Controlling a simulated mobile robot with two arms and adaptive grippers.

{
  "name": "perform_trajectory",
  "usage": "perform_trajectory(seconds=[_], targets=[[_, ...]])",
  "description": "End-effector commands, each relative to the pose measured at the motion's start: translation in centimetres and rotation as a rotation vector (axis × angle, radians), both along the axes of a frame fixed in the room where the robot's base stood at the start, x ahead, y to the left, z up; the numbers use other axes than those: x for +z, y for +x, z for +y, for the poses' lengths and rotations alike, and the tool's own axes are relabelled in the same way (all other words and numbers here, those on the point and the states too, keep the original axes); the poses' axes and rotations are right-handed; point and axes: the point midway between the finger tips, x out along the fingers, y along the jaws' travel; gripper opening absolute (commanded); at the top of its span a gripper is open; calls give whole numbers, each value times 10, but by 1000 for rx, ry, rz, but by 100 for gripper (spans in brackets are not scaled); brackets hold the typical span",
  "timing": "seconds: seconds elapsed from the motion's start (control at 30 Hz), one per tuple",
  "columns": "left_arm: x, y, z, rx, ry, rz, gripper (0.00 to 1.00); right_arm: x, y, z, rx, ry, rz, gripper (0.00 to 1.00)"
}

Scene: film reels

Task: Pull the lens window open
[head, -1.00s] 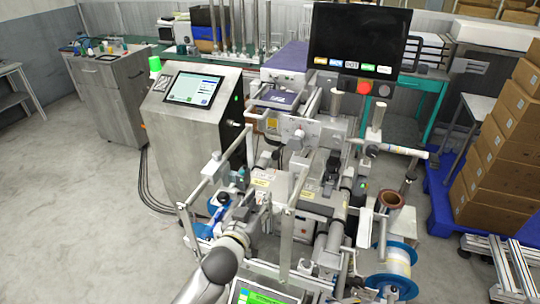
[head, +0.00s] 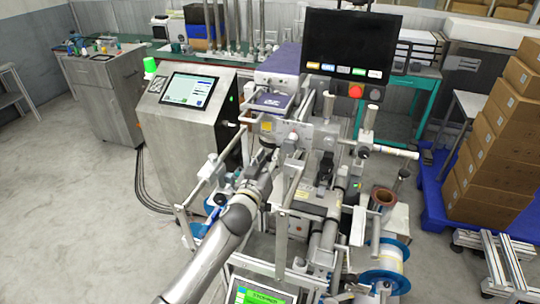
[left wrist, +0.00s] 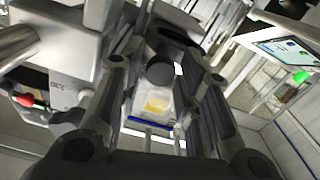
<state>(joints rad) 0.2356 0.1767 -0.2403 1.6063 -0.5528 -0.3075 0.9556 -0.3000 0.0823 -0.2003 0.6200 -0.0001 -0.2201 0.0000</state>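My left arm reaches in from the lower left of the head view, and its gripper (head: 262,158) is at the front of the machine, close below a light panel with a small yellow label (head: 266,127). In the left wrist view, the open fingers of my left gripper (left wrist: 162,88) stand either side of a dark round knob (left wrist: 159,72). The knob is in front of a pale panel with a yellow patch (left wrist: 157,103), which may be the lens window. Contact between fingers and knob cannot be told. My right gripper is not in view.
A steel cabinet with a screen (head: 190,90) stands left of the machine. A black monitor (head: 350,45) is above it. Metal bars (head: 282,200) rise near my left arm. A blue-rimmed reel (head: 383,265) is at the lower right. Stacked cartons (head: 495,150) stand at right.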

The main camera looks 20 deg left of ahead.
Motion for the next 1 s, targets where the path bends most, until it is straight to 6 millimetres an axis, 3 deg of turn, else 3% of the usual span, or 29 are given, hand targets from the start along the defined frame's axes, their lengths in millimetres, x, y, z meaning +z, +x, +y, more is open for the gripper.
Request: perform_trajectory(seconds=[0.2,0.5,0.77,1.0], targets=[[0,12,-1,0,1,0,32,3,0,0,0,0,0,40],[0,13,-1,0,1,1,32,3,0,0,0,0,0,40],[0,13,0,0,1,0,0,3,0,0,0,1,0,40],[0,13,-1,0,1,1,0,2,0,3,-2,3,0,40]])
